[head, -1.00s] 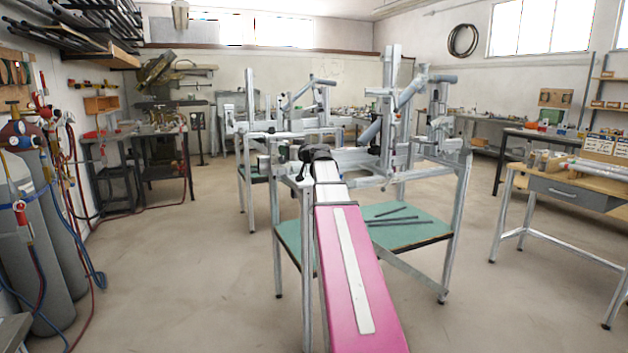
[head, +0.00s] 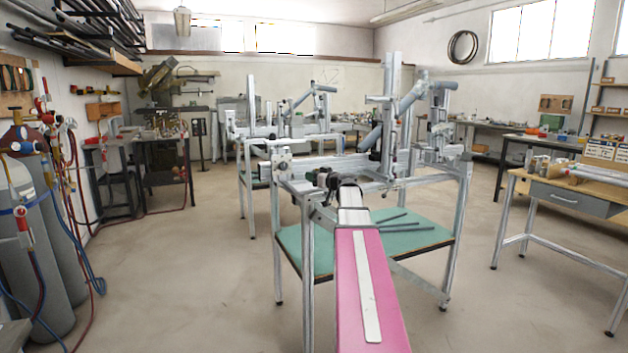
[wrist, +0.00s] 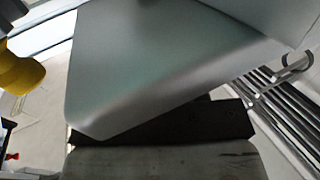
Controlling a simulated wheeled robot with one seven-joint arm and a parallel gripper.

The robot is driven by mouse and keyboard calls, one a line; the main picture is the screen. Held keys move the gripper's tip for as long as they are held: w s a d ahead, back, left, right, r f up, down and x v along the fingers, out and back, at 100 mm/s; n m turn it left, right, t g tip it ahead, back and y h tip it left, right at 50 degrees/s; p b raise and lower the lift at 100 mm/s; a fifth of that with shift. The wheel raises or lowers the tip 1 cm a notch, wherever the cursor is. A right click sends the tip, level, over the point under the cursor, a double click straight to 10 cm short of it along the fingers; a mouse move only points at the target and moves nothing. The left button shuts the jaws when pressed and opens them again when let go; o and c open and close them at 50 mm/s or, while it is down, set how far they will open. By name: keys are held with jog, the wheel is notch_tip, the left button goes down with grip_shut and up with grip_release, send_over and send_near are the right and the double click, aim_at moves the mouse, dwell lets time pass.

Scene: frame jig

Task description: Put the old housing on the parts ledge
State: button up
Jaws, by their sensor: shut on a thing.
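My gripper (head: 343,184) is at the end of my pink and white arm, in front of the near metal frame jig (head: 425,172) in the head view. It is shut. In the wrist view a dark jaw part (wrist: 215,122) lies against a worn grey block (wrist: 165,160) at the bottom edge, which I take to be the old housing. A small dark piece also shows beside the gripper in the head view. The fingertips and most of the held part are hidden. I cannot tell which surface is the parts ledge.
The jig's green lower shelf (head: 412,234) carries several dark bars. A wooden-topped workbench (head: 555,185) stands at the right. Gas cylinders (head: 40,240) with hoses stand at the left. The floor between is open.

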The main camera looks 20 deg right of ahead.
jog(key=shift+f, duration=0.55)
jog(key=shift+f, duration=0.3)
jog(key=shift+s+a+f, duration=0.1)
jog(key=shift+s+f, duration=0.05)
jog(key=shift+f, duration=0.3)
jog(key=o, duration=1)
jog(key=shift+s, duration=0.1)
jog(key=shift+s+r, duration=0.1)
jog(key=shift+r, duration=0.45)
jog(key=v, duration=1.1)
jog(key=shift+s+d+r, duration=0.15)
jog(key=shift+d+r, duration=0.05)
jog(key=shift+d, duration=0.1)
